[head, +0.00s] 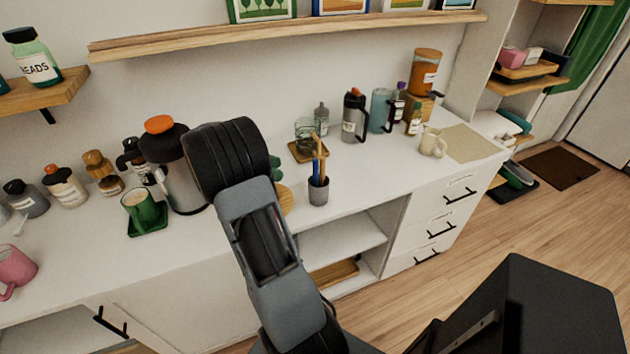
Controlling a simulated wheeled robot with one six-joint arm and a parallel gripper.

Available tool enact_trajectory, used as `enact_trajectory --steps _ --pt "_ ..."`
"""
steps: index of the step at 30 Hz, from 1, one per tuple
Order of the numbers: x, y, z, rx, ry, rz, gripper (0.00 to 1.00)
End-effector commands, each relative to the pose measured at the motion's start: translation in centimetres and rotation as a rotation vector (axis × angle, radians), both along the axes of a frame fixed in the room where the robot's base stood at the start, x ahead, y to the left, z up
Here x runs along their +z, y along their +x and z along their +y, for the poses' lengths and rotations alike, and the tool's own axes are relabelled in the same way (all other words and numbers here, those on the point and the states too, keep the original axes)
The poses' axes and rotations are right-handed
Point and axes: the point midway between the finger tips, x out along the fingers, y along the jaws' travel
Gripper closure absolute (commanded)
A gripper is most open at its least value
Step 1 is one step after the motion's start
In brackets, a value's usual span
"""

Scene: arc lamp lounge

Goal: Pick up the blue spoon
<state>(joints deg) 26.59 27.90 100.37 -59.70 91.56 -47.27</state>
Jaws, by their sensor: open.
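A slim blue utensil (315,168) stands upright in a small grey cup (318,191) on the white counter, just right of my arm. It looks like the blue spoon, but it is too small to make out its shape. Lighter wooden or yellow utensils stand in the same cup beside it. My arm rises from the bottom middle and its dark joint covers part of the counter to the left of the cup. My gripper's fingers do not show in this view.
A steel jug with an orange lid (174,165) and a green mug (143,210) stand left of my arm. A tray with glassware (305,149) is behind the cup. A black bottle (354,116) and cream mug (433,143) stand right. The counter (365,170) right of the cup is clear.

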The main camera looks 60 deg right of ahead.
Motion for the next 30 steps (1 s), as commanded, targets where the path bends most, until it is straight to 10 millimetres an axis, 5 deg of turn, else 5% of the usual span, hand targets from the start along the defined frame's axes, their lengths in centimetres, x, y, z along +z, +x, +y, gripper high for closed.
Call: enact_trajectory --steps 7,30 --pt "-1.6 -2.9 -2.5 -0.003 0.001 -0.001 0.53" --pt "-3.9 -7.4 -6.9 -0.001 0.001 -0.003 0.53"
